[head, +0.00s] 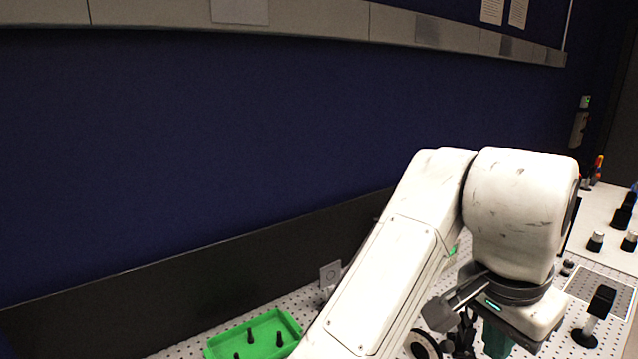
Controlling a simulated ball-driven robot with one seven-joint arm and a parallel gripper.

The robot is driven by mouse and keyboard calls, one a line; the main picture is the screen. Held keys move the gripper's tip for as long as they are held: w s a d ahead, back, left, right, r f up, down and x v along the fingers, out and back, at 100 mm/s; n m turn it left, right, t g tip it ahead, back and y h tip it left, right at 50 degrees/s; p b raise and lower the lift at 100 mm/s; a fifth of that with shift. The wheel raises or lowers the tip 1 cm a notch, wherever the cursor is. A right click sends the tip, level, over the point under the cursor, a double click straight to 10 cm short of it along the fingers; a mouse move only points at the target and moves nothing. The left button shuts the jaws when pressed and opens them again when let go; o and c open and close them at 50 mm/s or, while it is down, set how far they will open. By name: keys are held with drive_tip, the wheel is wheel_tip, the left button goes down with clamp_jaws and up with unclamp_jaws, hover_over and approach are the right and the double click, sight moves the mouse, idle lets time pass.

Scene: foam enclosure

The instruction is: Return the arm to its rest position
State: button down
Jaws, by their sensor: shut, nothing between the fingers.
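My white arm rises from the bottom centre of the head view and bends down at the right. My gripper (508,312) hangs below the wrist, low in the right half of the picture, over the perforated bench (578,272). Its fingertips are not clearly seen; the jaws are shut and empty. A dark green object (497,338) shows just below the gripper; I cannot tell whether they touch.
A green tray (216,349) with black pegs lies at the lower left. A small grey plate (330,272) stands near the dark back wall. A black-topped post (600,303) stands right of the gripper. Several small fixtures and tools line the right side.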

drive_tip(key=d+f+n+t+h, duration=0.2)
drive_tip(key=d+f+n+h, duration=0.1)
drive_tip(key=d+f, duration=0.75)
drive_tip(key=s+d+f+n, duration=0.4)
drive_tip(key=s+f, duration=0.1)
drive_tip(key=f, duration=0.3)
drive_tip(key=s+a+f+n+g+y, duration=0.1)
drive_tip(key=s+a+f, duration=0.3)
drive_tip(key=s+f, duration=0.5)
drive_tip(key=s+a+f+n+g+y+b, duration=0.1)
drive_tip(key=s+a+f+n+y, duration=0.2)
drive_tip(key=s+f, duration=0.6)
drive_tip(key=shift+s+a+f+n+y, duration=0.35)
drive_tip(key=shift+s+a+y, duration=0.35)
drive_tip(key=shift+s+a, duration=0.15)
drive_tip(key=shift+w, duration=0.1)
idle(0.8)
